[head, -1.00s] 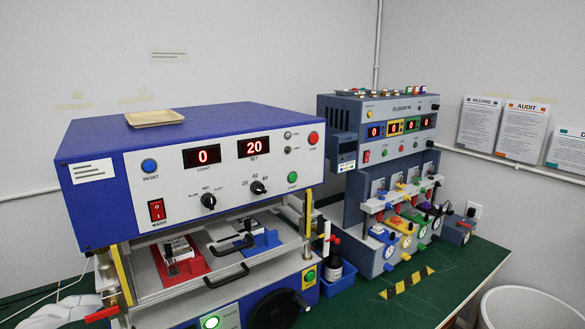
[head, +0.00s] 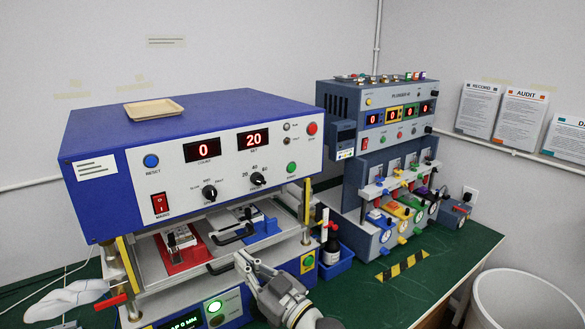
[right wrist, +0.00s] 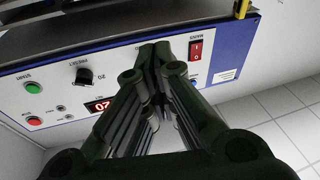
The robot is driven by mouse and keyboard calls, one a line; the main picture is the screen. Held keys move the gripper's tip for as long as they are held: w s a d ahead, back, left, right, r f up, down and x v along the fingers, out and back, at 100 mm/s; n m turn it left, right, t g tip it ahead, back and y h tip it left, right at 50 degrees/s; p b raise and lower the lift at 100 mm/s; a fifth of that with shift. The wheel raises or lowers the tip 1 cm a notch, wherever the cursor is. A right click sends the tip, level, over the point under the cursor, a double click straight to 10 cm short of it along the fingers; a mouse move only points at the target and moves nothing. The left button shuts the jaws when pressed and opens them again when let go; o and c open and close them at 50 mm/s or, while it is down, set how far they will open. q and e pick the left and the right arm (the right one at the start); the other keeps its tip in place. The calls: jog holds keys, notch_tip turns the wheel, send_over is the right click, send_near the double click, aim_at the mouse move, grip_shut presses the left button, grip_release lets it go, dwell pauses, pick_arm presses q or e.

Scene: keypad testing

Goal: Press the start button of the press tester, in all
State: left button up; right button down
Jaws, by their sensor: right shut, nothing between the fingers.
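The press tester (head: 110,201) is the large blue machine with a white front panel. Its green start button (head: 291,168) is on the right of that panel, below the red stop button (head: 311,128). The displays read 0 and 20. My right gripper (head: 243,261) is low in front of the machine, below the panel and apart from the start button. In the right wrist view the gripper (right wrist: 156,52) is shut and empty. There the panel appears upside down, with the start button (right wrist: 33,87) at left, clear of the fingers. My left gripper is out of view.
A red fixture (head: 172,260) and a blue fixture (head: 262,232) sit on the machine's tray. A second tester (head: 343,100) stands behind right. A white bin (head: 530,298) is at lower right.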

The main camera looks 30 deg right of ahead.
aim_at(292, 168)
jog(key=w+d+r+m+h, duration=0.1)
jog(key=d+r+m+h, duration=0.2)
jog(key=d+h, duration=0.3)
jog(key=w+d+r+m+h, duration=0.2)
jog(key=d+r+m+h, duration=0.2)
jog(key=d, duration=0.5)
jog(key=w+d+r+m+h, duration=0.2)
jog(key=d+r+m+h, duration=0.1)
jog(key=d+m+h, duration=0.4)
jog(key=shift+w+d+r+t+h, duration=0.35)
jog(key=shift+d+h, duration=0.2)
jog(key=shift+h, duration=0.45)
jog(key=w+b, duration=0.2)
jog(key=w, duration=0.1)
jog(key=w+b, duration=0.3)
jog(key=w, duration=0.2)
jog(key=shift+w+a+r+b, duration=0.1)
jog(key=shift+w+a+b, duration=0.2)
jog(key=shift+a+b, duration=0.1)
jog(key=shift+w, duration=0.1)
